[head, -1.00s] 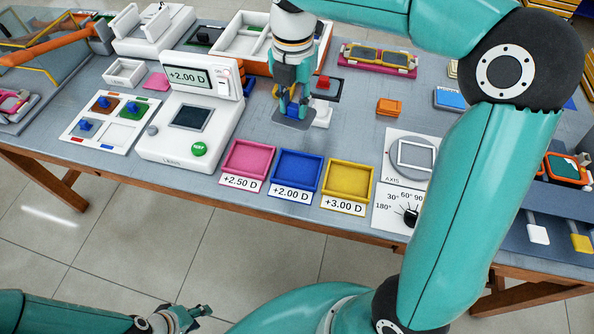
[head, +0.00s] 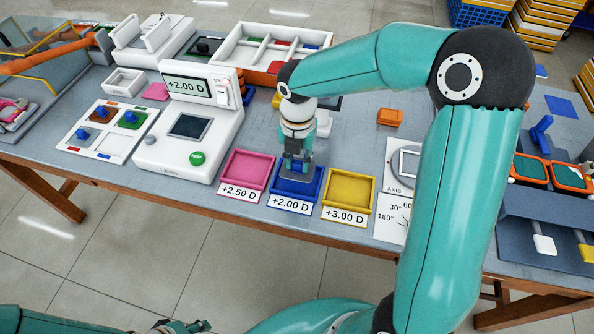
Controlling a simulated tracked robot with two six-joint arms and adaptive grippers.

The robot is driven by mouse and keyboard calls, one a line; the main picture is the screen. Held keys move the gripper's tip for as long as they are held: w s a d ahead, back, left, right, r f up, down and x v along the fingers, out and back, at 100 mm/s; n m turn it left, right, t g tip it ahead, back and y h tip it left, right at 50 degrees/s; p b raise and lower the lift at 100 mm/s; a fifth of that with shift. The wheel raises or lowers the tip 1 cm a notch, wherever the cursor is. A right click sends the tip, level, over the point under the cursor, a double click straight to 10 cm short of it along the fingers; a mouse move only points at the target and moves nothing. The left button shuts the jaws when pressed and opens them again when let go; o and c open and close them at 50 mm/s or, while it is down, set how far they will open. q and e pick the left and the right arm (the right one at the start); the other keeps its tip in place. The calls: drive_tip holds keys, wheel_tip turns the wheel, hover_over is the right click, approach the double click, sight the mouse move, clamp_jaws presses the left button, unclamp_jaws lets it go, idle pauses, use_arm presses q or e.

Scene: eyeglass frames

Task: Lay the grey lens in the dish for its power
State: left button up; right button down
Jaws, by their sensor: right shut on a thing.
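My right gripper (head: 296,166) points down over the blue dish (head: 310,194) labelled +2.00 D. It is shut on the grey lens (head: 294,185), which shows flat and dark at its fingertips, within the dish's outline. I cannot tell whether the lens touches the dish floor. The lens meter (head: 189,136) reads +2.00 D and its dark plate is bare. The pink dish (head: 247,172) labelled +2.50 D and the yellow dish (head: 348,191) labelled +3.00 D stand on either side, both empty. My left gripper (head: 182,327) is cut by the bottom edge; its jaw opening is unclear.
A white tray (head: 84,146) with coloured pads stands left of the meter. An axis board (head: 392,215) stands right of the yellow dish, partly behind my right arm. A divided white box (head: 262,40) is at the back. An orange block (head: 390,117) lies behind the dishes.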

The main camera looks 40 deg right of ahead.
sight(298, 169)
drive_tip(key=shift+f, duration=2.15)
drive_tip(key=c, duration=0.9)
unclamp_jaws()
drive_tip(key=shift+f, duration=0.1)
drive_tip(key=shift+c, duration=0.2)
drive_tip(key=shift+r, duration=0.2)
wheel_tip(298, 169, up, 12)
drive_tip(key=shift+f+p, duration=0.1)
drive_tip(key=shift+p, duration=0.3)
